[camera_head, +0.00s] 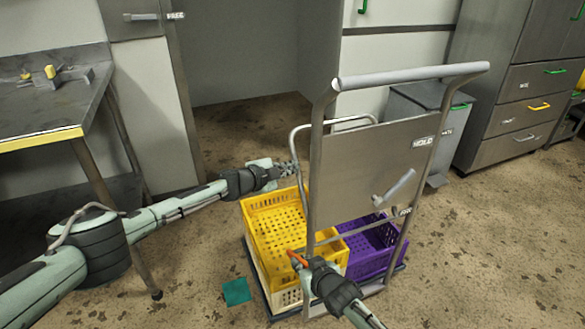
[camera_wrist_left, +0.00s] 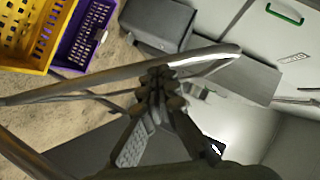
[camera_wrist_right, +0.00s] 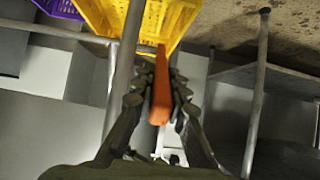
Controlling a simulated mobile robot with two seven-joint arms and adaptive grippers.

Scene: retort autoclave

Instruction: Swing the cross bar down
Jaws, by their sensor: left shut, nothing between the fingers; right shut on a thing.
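A wheeled cart has grey uprights, a top push handle (camera_head: 410,76) and a grey panel (camera_head: 370,165). A thin cross bar (camera_head: 352,232) spans low between the uprights, above the crates. An orange grip (camera_head: 296,258) sticks out by the left upright; whether it joins the cross bar is unclear. My right gripper (camera_head: 308,264) is shut on the orange grip, which shows between its fingers in the right wrist view (camera_wrist_right: 160,88). My left gripper (camera_head: 288,168) is shut and empty beside the cart's rear loop bar (camera_head: 293,138). In the left wrist view its fingertips (camera_wrist_left: 158,78) overlap a grey bar; contact is unclear.
Yellow crates (camera_head: 268,212) and a purple crate (camera_head: 372,248) stand on the cart. The panel has a grey lever (camera_head: 394,189) and a HOLD label (camera_head: 423,142); a FREE label (camera_head: 404,212) is below.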

